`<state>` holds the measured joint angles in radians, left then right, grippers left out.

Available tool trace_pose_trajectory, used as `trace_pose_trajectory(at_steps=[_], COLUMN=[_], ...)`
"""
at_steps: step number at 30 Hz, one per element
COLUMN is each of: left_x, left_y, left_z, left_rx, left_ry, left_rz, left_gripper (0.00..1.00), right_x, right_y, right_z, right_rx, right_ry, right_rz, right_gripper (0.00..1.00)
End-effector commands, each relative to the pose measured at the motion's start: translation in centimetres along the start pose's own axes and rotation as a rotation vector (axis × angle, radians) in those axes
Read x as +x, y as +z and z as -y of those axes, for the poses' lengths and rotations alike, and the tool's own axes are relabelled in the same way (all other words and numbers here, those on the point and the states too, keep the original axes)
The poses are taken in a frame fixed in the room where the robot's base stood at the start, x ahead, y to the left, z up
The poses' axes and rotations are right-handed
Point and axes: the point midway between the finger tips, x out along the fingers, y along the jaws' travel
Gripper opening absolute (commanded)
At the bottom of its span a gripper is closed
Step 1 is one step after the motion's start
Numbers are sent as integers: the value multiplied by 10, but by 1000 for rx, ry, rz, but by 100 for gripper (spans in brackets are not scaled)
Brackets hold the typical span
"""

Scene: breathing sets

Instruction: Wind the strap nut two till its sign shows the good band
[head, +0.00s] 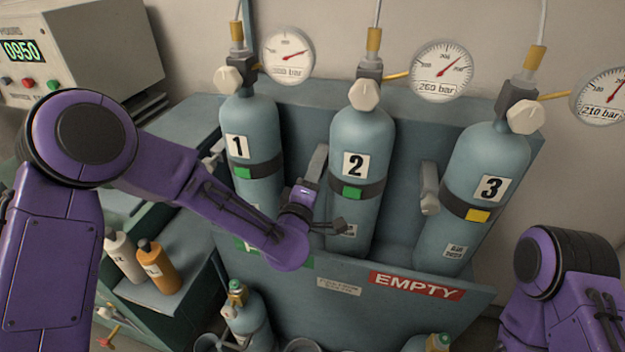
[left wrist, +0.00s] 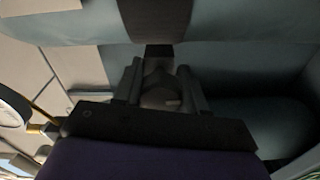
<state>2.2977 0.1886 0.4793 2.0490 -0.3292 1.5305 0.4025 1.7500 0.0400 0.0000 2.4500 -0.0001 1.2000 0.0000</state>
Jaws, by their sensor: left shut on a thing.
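Cylinder two (head: 360,140) stands upright in the middle of the rack, with a dark strap (head: 373,190) around it. A green sign (head: 352,193) shows on that strap. My left gripper (head: 304,188) is at the left side of cylinder two, below a grey bracket (head: 317,163). In the head view the gripper hides the strap nut. In the left wrist view the gripper (left wrist: 160,88) is shut on a dark strap nut (left wrist: 160,98), with a finger on each side. My right gripper is out of view; only part of my right arm shows at lower right.
Cylinder one (head: 250,120) has a green strap sign, and cylinder three (head: 490,150) a yellow one (head: 478,215). Gauges hang above. The rack front carries a red EMPTY label (head: 416,286). Bottles (head: 160,267) stand at left, and a smaller cylinder (head: 248,318) below.

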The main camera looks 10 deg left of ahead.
Motion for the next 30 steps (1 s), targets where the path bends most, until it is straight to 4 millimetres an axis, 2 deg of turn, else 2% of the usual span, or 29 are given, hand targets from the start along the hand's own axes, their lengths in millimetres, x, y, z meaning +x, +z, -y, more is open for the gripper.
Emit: trace_pose_trajectory(at_steps=[2,3,5,13,16,24,30], left_x=[0,0,0,-1,-9,-71,-101], left_y=[0,0,0,0,1,1,1], left_z=[0,0,0,0,2,4,1], left_rx=[0,0,-1,-1,-1,-1,-1], left_ry=[-1,-1,-1,0,-1,0,0], left_rz=[0,0,1,1,2,2,2], left_gripper=[11,51,67,67,67,67,67], right_x=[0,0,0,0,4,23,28], right_y=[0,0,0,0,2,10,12], right_z=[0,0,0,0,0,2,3], right_rx=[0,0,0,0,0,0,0], right_ry=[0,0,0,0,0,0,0], right_rz=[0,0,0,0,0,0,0], right_gripper=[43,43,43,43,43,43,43])
